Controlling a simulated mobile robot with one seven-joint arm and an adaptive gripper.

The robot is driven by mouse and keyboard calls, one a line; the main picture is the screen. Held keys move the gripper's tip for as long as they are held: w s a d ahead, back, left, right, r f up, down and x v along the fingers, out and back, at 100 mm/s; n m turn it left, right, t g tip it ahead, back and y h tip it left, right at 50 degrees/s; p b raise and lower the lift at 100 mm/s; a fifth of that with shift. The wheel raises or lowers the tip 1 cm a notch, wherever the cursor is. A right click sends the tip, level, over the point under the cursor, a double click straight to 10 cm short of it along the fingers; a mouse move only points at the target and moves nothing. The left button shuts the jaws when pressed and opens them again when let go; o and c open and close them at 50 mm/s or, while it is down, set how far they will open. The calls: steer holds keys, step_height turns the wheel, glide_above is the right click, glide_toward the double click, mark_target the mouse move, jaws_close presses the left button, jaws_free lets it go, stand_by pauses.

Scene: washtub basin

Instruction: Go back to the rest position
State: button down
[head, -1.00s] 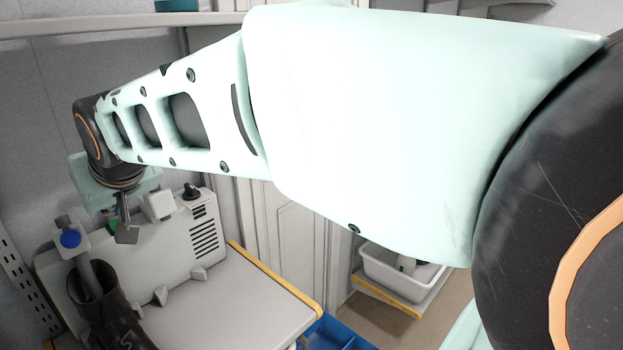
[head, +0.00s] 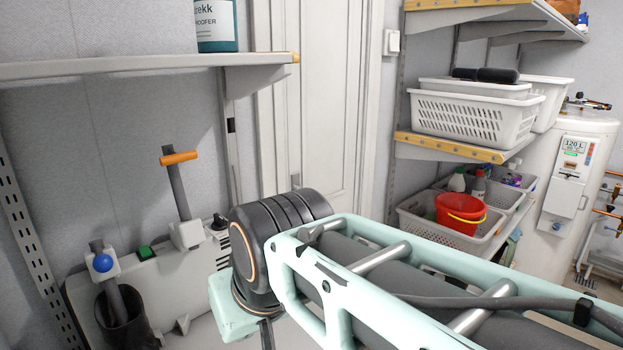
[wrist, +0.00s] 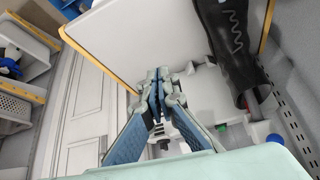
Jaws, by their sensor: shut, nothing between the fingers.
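My gripper (wrist: 158,92) is shut and empty in the wrist view, its two blue-sided fingers meeting at the tips. It hangs above a white worktop (wrist: 130,42) with a yellow edge. In the head view my arm reaches in from the lower right, and the wrist bends down near the middle. The fingers are mostly cut off by the bottom edge there. A white unit (head: 150,285) stands on the left behind my wrist. It carries an orange-handled lever (head: 178,158), a blue-knobbed lever (head: 102,262) and a green button (head: 146,252). My wrist hides its right part.
A wall shelf (head: 140,66) with a teal container (head: 217,28) is above the unit. A black tube (head: 125,325) stands at the lower left. Shelves with white baskets (head: 475,117) and a red bucket (head: 460,210) are at right, beside a white boiler (head: 570,185).

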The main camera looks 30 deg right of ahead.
steer(key=s+f, duration=0.2)
steer(key=s, duration=0.2)
step_height(320, 180, up, 14)
steer(key=p, duration=1.3)
steer(key=shift+w+d+f+g+p, duration=0.25)
steer(key=shift+d+g+p, duration=0.05)
steer(key=shift+d+p, duration=0.05)
